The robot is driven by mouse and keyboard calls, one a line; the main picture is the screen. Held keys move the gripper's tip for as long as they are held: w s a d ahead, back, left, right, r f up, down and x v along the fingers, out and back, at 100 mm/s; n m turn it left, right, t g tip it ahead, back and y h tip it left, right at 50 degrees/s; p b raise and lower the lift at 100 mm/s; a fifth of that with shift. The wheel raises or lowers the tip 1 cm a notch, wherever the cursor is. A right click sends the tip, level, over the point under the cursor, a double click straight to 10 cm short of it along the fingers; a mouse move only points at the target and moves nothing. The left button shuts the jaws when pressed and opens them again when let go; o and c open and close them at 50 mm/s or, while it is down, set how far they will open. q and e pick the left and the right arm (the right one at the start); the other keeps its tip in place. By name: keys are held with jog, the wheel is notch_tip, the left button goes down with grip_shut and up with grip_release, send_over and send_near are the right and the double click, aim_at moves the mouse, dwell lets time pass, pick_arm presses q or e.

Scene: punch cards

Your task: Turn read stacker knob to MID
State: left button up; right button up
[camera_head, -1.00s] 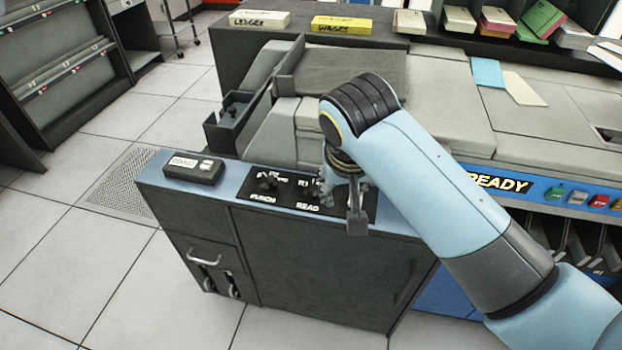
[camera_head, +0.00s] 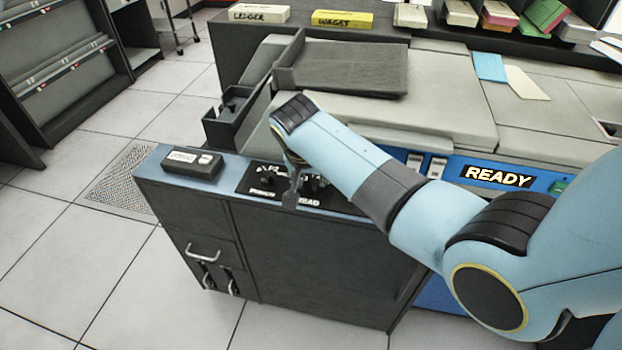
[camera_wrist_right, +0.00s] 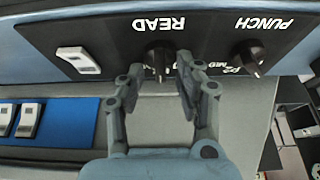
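The black READ stacker knob (camera_wrist_right: 158,58) sits below the white READ label in the right wrist view, pointer toward my gripper. My right gripper (camera_wrist_right: 160,76) is open, its two fingertips on either side of the knob with visible gaps. In the head view, the right gripper (camera_head: 294,190) is over the black knob panel (camera_head: 345,207) and hides part of the READ label. The PUNCH knob (camera_wrist_right: 250,55) is beside it in the wrist view and also shows in the head view (camera_head: 267,180). The position marks by the READ knob are partly hidden. My left gripper is out of view.
A white rocker switch (camera_wrist_right: 78,60) is beside the READ knob. A small labelled box (camera_head: 192,163) lies on the cabinet's left end. A dark tray (camera_head: 345,72) and the READY sign (camera_head: 498,175) are behind and right of the panel.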

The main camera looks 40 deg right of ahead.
jog(key=shift+w+d+f, duration=0.1)
jog(key=shift+f, duration=0.25)
grip_shut()
